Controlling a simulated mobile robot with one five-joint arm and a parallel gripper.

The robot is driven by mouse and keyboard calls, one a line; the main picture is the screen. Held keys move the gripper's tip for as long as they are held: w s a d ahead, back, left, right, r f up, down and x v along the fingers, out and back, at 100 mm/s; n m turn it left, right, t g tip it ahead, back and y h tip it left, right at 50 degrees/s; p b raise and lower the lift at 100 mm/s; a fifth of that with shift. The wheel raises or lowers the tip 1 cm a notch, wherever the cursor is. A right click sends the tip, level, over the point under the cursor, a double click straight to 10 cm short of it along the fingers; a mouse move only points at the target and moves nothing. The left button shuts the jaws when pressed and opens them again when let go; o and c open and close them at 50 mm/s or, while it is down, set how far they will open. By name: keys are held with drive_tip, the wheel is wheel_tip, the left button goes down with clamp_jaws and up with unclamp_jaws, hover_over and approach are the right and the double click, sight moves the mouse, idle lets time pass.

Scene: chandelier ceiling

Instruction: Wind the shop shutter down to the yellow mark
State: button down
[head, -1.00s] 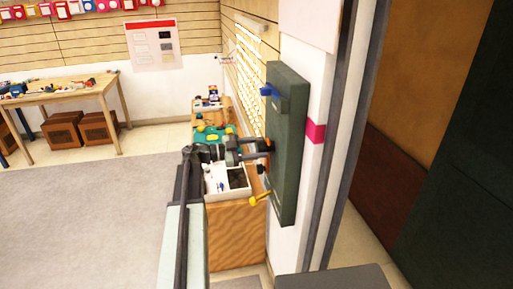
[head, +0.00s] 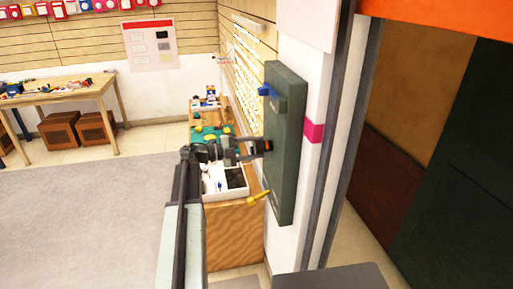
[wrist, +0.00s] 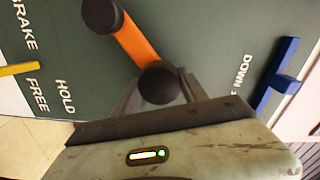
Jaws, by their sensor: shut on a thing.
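A dark green winding box (head: 286,165) is fixed to the white post. Its crank has an orange arm (wrist: 137,42) and a black knob (wrist: 157,83). My gripper (head: 262,147) is shut on that knob, with a finger on each side of it. A yellow lever (head: 259,197) sits low on the box; in the wrist view it lies by the words BRAKE and FREE. A blue lever (head: 267,90) is near the top, beside the word DOWN in the wrist view. The shutter's orange lower part (head: 440,20) shows at upper right. I see no yellow mark on its track.
A magenta band (head: 314,132) marks the white post beside the box. A wooden counter (head: 235,235) with trays stands just beyond my arm. A wooden table (head: 65,95) is at the far left. The grey floor mat at left is clear.

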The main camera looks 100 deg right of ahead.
drive_tip(key=shift+m, duration=0.4)
drive_tip(key=c, duration=0.6)
unclamp_jaws()
drive_tip(key=w, duration=0.5)
drive_tip(key=w+a, duration=0.1)
drive_tip(key=w, duration=0.1)
drive_tip(key=shift+w, duration=0.35)
